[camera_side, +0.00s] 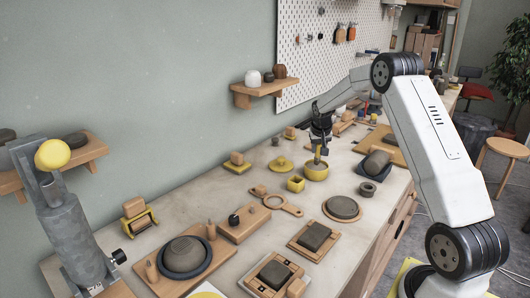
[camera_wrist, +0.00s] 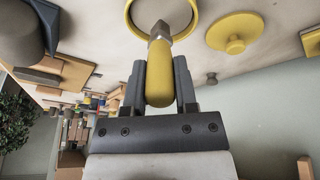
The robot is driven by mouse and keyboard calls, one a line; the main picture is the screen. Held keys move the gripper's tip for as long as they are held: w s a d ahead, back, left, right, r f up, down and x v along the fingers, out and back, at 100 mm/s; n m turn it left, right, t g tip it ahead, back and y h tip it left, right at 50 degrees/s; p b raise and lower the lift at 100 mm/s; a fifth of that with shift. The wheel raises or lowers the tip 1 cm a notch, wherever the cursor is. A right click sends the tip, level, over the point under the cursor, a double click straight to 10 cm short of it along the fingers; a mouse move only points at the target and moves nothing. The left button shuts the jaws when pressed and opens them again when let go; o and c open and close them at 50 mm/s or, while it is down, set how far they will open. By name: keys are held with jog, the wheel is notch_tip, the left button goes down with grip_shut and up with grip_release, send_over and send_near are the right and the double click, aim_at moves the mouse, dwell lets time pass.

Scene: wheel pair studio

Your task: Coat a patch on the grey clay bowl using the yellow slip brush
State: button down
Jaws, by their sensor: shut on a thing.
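My gripper (camera_side: 320,138) is shut on the yellow slip brush, whose yellow handle (camera_wrist: 160,78) is between the two dark fingers in the wrist view. The brush points down into a round yellow pot (camera_side: 316,172). A grey, rounded, ribbed piece (camera_side: 185,254), which looks like the clay bowl, sits on a dark round base at the front left of the bench, well away from my gripper.
A grey cylinder (camera_side: 376,163) rests to the right.

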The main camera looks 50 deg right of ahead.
jog(key=shift+f, duration=0.5)
dwell(1.1)
jog(key=shift+r, duration=0.1)
jog(key=shift+r, duration=3.45)
jog(key=w+a+f+n+t, duration=0.1)
jog(key=a+n, duration=0.1)
jog(key=a, duration=0.8)
jog(key=w+a+n, duration=0.2)
jog(key=a, duration=0.9)
jog(key=s+a+f+n+y, duration=0.1)
jog(key=s+a+n, duration=0.15)
jog(key=a, duration=0.55)
jog(key=s+a+f+n+y, duration=0.15)
jog(key=s+a, duration=0.25)
jog(key=a, duration=0.5)
jog(key=w+a+r, duration=0.3)
jog(key=w+a, duration=0.1)
jog(key=a, duration=0.4)
jog(key=w+a+r+n+t, duration=0.1)
jog(key=w+a+r, duration=0.3)
jog(key=a, duration=0.4)
jog(key=shift+w+y, duration=0.25)
jog(key=shift+y, duration=0.2)
